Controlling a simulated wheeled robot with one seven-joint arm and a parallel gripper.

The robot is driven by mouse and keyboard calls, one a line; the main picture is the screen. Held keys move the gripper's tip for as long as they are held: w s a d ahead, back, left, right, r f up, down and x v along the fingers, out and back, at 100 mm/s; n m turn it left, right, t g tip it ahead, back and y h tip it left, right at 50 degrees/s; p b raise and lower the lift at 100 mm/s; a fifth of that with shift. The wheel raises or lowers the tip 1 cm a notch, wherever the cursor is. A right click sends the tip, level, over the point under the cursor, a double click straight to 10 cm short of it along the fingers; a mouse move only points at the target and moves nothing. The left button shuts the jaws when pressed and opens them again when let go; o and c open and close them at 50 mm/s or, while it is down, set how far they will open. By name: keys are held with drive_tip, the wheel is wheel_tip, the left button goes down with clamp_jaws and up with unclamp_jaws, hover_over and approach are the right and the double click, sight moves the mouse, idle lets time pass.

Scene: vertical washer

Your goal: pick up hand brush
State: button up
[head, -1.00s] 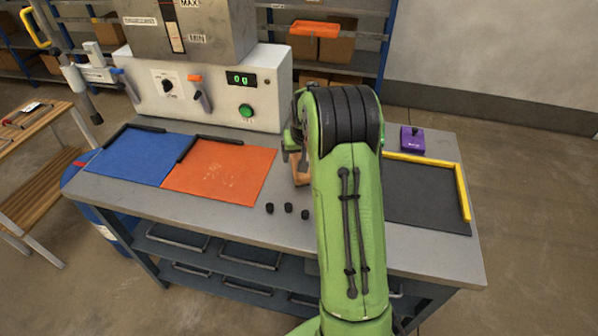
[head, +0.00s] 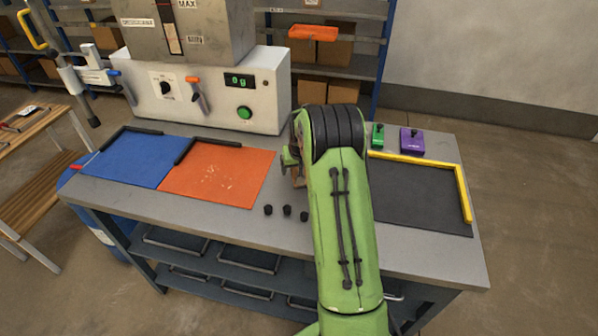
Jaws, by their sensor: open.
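A small brown, wood-coloured piece (head: 299,181) shows at the left edge of my green arm, on or just above the grey workbench (head: 235,226). It may be part of the hand brush, but most of it is hidden and I cannot be sure. My arm reaches forward over the middle of the bench, and its wrist bends down behind the dark joint. My gripper is hidden behind the arm, so its fingers and their distance to the brown piece cannot be seen.
A blue mat (head: 135,160) and an orange mat (head: 222,178) lie left, a black mat (head: 415,200) with yellow edging right. Several black knobs, including one (head: 287,211), sit in front. Green (head: 378,136) and purple (head: 412,141) blocks stand behind. A white machine (head: 215,95) fills the back.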

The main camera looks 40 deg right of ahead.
drive_tip(key=shift+f, duration=0.15)
drive_tip(key=c, duration=1.2)
wheel_tip(320, 180, up, 11)
drive_tip(key=shift+f+p, duration=0.2)
drive_tip(key=shift+p, duration=1)
drive_tip(key=o, duration=0.6)
drive_tip(key=c, duration=0.3)
drive_tip(key=shift+c, duration=0.2)
